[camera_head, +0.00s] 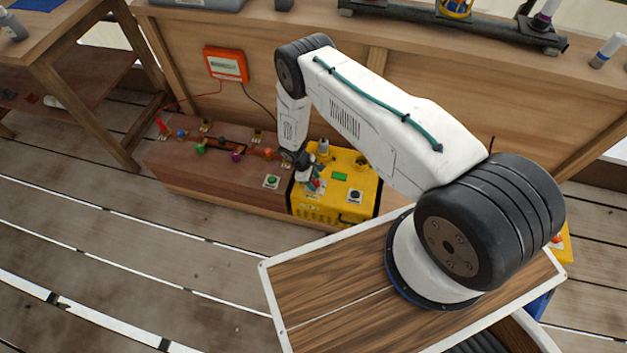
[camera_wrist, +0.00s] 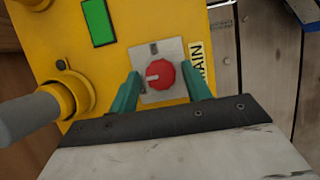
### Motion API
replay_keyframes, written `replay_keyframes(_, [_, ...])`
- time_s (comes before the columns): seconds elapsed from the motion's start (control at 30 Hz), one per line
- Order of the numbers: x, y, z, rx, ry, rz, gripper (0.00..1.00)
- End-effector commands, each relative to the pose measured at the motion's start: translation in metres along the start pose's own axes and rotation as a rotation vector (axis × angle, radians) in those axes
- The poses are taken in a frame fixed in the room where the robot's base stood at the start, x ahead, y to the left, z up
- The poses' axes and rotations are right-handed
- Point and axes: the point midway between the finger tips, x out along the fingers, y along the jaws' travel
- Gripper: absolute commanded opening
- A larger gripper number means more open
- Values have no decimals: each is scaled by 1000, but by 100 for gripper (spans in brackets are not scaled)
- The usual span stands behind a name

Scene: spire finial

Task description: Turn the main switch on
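The main switch is a red round knob (camera_wrist: 161,75) on a square grey plate (camera_wrist: 172,48), beside a "MAIN" label (camera_wrist: 196,70) on the yellow box (camera_wrist: 60,30). A white pointer mark on the knob points left in the wrist view. My gripper (camera_wrist: 160,74) is open, with one teal finger on each side of the knob and small gaps visible; I cannot tell how far above the plate the fingertips are. In the head view my gripper (camera_head: 316,186) is over the left part of the yellow box (camera_head: 318,211), and the knob is mostly hidden there.
A green panel (camera_wrist: 98,22) and a grey handle (camera_wrist: 30,117) are on the box near the gripper. A brown bench (camera_head: 190,184) with coloured knobs and a green button (camera_head: 272,181) stands left. A red-orange wall box (camera_head: 227,65) hangs behind. The plank floor at left is clear.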

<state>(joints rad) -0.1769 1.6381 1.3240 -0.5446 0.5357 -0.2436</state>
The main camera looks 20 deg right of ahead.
Motion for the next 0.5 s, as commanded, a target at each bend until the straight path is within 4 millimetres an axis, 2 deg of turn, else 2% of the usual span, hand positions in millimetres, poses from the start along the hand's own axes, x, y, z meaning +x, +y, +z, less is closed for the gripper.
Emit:
replay_keyframes(0.03, [0,0,0,0,0,0,33])
replay_keyframes(0.1, [0,0,0,0,0,0,13])
replay_keyframes(0.13, [0,0,0,0,0,0,10])
replay_keyframes(0.5, [0,1,0,40,0,-16,10])
